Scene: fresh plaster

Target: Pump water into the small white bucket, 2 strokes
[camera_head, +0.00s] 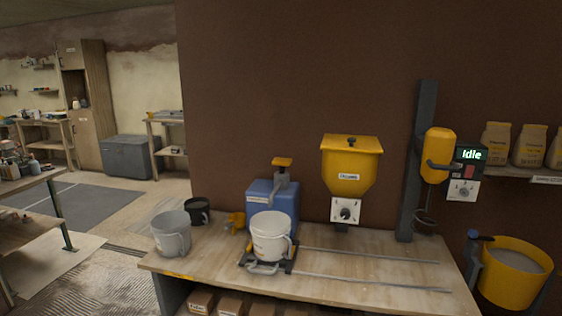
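The small white bucket (270,238) stands upright on a dark stand on the wooden workbench, its handle hanging at the front. I cannot see what is inside it. Right behind it is a blue water container (262,196) with a grey pump on top. The pump has a yellow handle (282,162), which is raised above the container. The bucket hides the lower front of the container. My gripper is not in view.
A grey bucket (171,233) and a black bucket (197,210) stand at the bench's left end. A yellow hopper (350,165) hangs above the bench. A mixer (437,155) with a display reading "Idle" and a yellow tub (511,272) are at right. The bench's (370,268) right half is mostly clear, with rails.

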